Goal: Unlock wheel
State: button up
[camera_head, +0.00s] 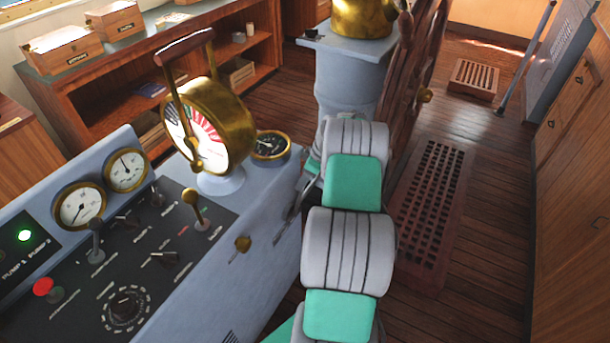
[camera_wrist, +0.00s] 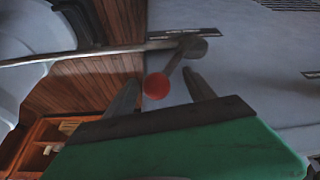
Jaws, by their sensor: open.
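The ship's wheel (camera_head: 407,85) is wooden and spoked, seen nearly edge-on beside the grey pedestal in the head view. In the wrist view, a short lever with a red ball knob (camera_wrist: 157,86) is mounted on a pale grey panel. The knob shows between the two fingers of my open gripper (camera_wrist: 162,80); I cannot tell whether they touch it. A long grey rod (camera_wrist: 100,53) runs to the lever's mount. In the head view, thin grey levers (camera_head: 289,208) stand at the console's side; my arm hides the red knob and my gripper there.
The console (camera_head: 275,262) with gauges and knobs fills the lower left. A brass engine telegraph (camera_head: 208,125) rises from it. The pedestal (camera_head: 346,75) stands just beyond my arm. A wooden grating (camera_head: 433,190) lies on the floor to the right, where the floor is otherwise clear.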

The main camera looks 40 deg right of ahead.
grip_shut()
dwell(0.7)
